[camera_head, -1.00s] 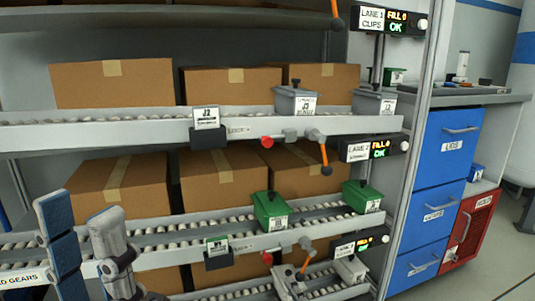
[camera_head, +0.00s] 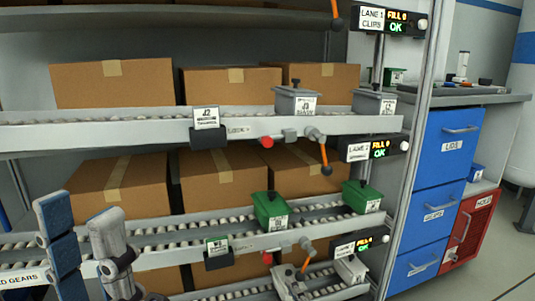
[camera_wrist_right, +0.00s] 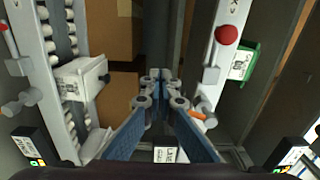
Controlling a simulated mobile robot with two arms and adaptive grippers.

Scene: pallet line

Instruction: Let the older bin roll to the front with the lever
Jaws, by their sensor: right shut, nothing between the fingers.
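Pairs of bins sit on roller lanes: grey bins (camera_head: 295,102) above, green bins (camera_head: 271,211) in the middle, whitish bins (camera_head: 289,284) below. I cannot tell which bin is older. Orange levers with dark knobs hang at the lane fronts, one by the grey bins (camera_head: 325,157) and one lower (camera_head: 304,266). My left gripper (camera_head: 80,208) is open and empty at lower left. My right gripper (camera_wrist_right: 160,76) is shut and empty in the right wrist view, between a white bin (camera_wrist_right: 80,77) and a green bin (camera_wrist_right: 243,62). An orange lever part (camera_wrist_right: 196,115) shows beside its right finger.
Cardboard boxes (camera_head: 112,83) stand behind the lanes. Red knobs (camera_head: 267,142) and lit lane signs (camera_head: 375,149) project from the rack front. A rack post (camera_head: 413,150) stands at the right, with blue drawers (camera_head: 447,145) and a red cabinet (camera_head: 470,228) beyond. Floor is clear there.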

